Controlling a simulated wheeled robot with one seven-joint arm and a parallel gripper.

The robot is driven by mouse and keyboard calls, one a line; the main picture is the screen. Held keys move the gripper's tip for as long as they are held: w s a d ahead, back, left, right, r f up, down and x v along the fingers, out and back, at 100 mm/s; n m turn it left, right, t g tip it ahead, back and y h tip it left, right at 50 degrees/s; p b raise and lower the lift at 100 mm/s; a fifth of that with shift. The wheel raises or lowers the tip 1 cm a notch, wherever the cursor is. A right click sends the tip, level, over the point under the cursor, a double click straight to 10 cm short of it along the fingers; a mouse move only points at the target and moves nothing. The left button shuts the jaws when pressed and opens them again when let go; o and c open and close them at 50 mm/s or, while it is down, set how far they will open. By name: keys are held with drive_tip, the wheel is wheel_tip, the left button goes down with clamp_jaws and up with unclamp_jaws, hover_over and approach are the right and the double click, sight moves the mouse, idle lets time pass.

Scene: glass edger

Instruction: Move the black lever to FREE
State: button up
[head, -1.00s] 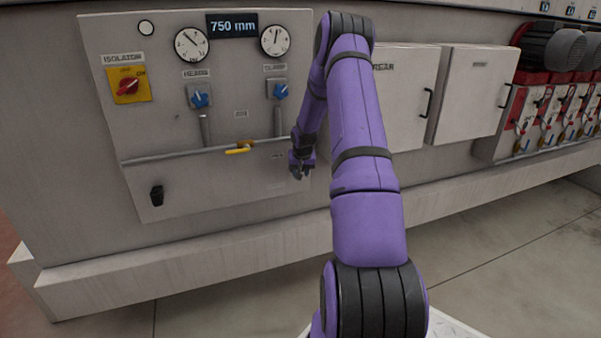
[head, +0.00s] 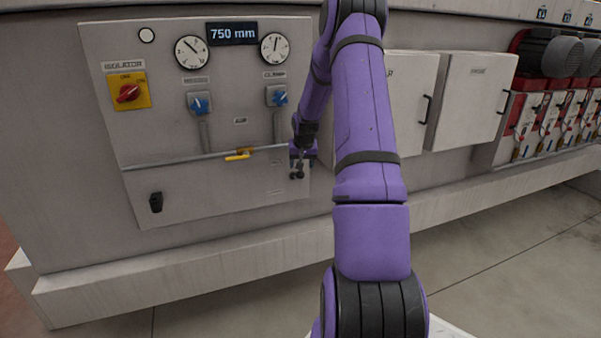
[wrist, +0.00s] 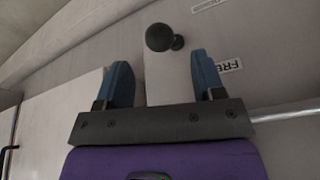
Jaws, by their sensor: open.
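The black lever shows in the wrist view as a round black knob (wrist: 159,37) on a short stem, just beyond my fingertips and roughly between them. A white label with the letters FRE (wrist: 228,66), partly hidden by my right finger, is on the panel to the right of the knob. My gripper (wrist: 161,65) is open, with its two blue fingers on either side of a pale block and nothing clasped. In the head view my gripper (head: 298,172) is at the panel's lower right edge. The lever cannot be told apart from my dark fingertips there.
The grey panel (head: 215,195) carries a yellow valve handle (head: 240,156) on a horizontal pipe, blue regulators, a red isolator switch (head: 128,93) and a black handle (head: 156,202). White cabinets (head: 475,95) stand to the right. A ledge (head: 190,270) runs below.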

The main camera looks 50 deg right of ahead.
drive_tip(key=v, duration=0.2)
drive_tip(key=shift+s+a+r, duration=0.1)
drive_tip(key=shift+r, duration=0.2)
idle(0.4)
drive_tip(key=s+a+r+n, duration=0.2)
drive_tip(key=a+r, duration=0.8)
drive_tip(key=a, duration=0.3)
drive_tip(key=s+a+r+n, duration=0.2)
drive_tip(key=s+a+r, duration=0.1)
drive_tip(key=a+r, duration=0.9)
drive_tip(key=s+a+r+n+t+y, duration=0.2)
drive_tip(key=s+a+n, duration=0.3)
drive_tip(key=s+a, duration=1.5)
drive_tip(key=s+r, duration=0.1)
drive_tip(key=s, duration=0.2)
drive_tip(key=shift+s+a, duration=0.25)
drive_tip(key=shift+s, duration=0.05)
